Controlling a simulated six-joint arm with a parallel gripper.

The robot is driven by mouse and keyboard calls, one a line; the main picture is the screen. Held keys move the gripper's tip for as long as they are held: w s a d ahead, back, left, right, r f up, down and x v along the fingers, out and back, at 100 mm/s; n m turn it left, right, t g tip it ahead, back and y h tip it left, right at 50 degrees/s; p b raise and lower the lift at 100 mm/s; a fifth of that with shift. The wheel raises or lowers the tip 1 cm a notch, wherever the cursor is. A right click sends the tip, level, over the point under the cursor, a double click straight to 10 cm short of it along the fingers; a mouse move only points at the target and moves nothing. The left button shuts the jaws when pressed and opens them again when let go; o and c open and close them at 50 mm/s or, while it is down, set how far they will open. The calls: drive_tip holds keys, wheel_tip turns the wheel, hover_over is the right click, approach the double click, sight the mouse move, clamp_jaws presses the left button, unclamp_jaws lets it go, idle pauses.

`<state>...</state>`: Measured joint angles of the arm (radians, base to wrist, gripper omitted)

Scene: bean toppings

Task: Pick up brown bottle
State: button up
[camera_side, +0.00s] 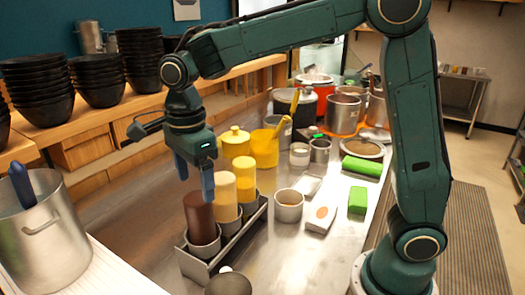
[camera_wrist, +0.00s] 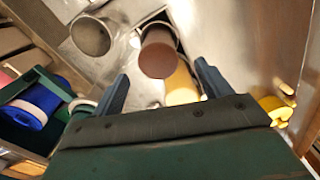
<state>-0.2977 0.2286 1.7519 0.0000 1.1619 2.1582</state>
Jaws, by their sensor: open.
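The brown bottle (camera_side: 199,217) stands upright in the near metal cup of a rack (camera_side: 214,262), at the near end of a row with two yellow bottles (camera_side: 223,194). In the wrist view the brown bottle (camera_wrist: 158,53) shows beyond the fingertips, between their lines. My gripper (camera_side: 194,180) is open and empty, pointing down just above and behind the brown bottle. In the wrist view my gripper's two blue fingers (camera_wrist: 161,78) are spread wide apart. I see no contact with the bottle.
A second yellow bottle (camera_side: 246,178) stands further back in the rack. A yellow container (camera_side: 236,143) and yellow pitcher (camera_side: 265,147) stand behind. A metal cup (camera_side: 288,206) is to the right. A dark round lid (camera_side: 229,284) sits in front. A large pot (camera_side: 42,225) stands at left.

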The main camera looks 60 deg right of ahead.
sight(197, 196)
drive_tip(key=shift+f, duration=2.1)
drive_tip(key=shift+s+a+f, duration=0.1)
drive_tip(key=shift+a+f, duration=0.05)
drive_tip(key=shift+f, duration=2.4)
drive_tip(key=c, duration=0.7)
